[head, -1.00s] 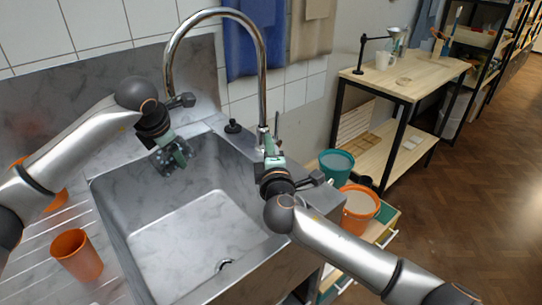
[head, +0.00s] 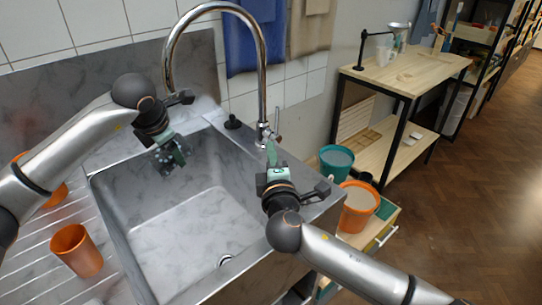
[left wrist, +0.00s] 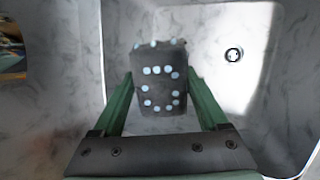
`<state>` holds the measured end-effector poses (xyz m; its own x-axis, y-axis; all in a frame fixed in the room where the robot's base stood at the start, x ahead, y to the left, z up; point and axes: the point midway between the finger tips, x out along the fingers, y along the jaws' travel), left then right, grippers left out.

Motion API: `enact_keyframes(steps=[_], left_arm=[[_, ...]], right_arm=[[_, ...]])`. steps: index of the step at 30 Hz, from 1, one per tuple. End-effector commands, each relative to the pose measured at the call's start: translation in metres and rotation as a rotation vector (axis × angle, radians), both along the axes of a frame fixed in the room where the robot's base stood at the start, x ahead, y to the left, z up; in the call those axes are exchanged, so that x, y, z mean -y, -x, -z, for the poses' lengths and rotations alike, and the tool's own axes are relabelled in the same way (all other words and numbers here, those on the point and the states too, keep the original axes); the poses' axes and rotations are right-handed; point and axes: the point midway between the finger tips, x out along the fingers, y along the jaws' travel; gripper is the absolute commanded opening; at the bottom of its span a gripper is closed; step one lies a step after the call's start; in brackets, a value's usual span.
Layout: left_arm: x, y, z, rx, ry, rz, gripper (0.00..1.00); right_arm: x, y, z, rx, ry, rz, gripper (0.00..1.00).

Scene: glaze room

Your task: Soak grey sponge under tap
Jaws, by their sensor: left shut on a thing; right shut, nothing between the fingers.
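A dark grey sponge with pale spots (left wrist: 160,82) sits between the green fingers of my left gripper (head: 176,153), which is shut on it. The left wrist view shows both fingers (left wrist: 163,100) on its sides. In the head view the sponge (head: 166,162) is over the back left of the sink (head: 215,240), below the spout end of the tall chrome tap (head: 262,75). No water stream can be made out. My right gripper (head: 271,148) is shut and empty, just in front of the tap's base and small lever (head: 278,124).
An orange cup (head: 77,250) stands on the drainboard left of the sink; another orange thing is partly behind my left arm. Teal (head: 336,160) and orange buckets (head: 358,208) stand right of the sink. A wooden workbench (head: 410,78) is beyond. The sink drain (left wrist: 233,54) is clear.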

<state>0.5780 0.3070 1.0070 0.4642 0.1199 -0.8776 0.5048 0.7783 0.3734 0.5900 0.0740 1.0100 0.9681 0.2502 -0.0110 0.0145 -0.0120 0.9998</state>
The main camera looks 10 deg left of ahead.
Motion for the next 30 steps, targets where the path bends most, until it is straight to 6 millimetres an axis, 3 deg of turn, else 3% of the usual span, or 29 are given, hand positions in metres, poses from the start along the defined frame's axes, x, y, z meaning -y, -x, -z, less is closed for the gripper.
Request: enact_keyframes(steps=[21, 30], left_arm=[[0.015, 0.057, 0.001, 0.001, 0.0, 0.001, 0.32], [0.017, 0.068, 0.0, -0.001, -0.001, 0.0, 0.32]], right_arm=[[0.0, 0.0, 0.015, 0.0, 0.0, 0.0, 0.0], [0.0, 0.0, 0.017, 0.0, 0.0, 0.0, 0.0]])
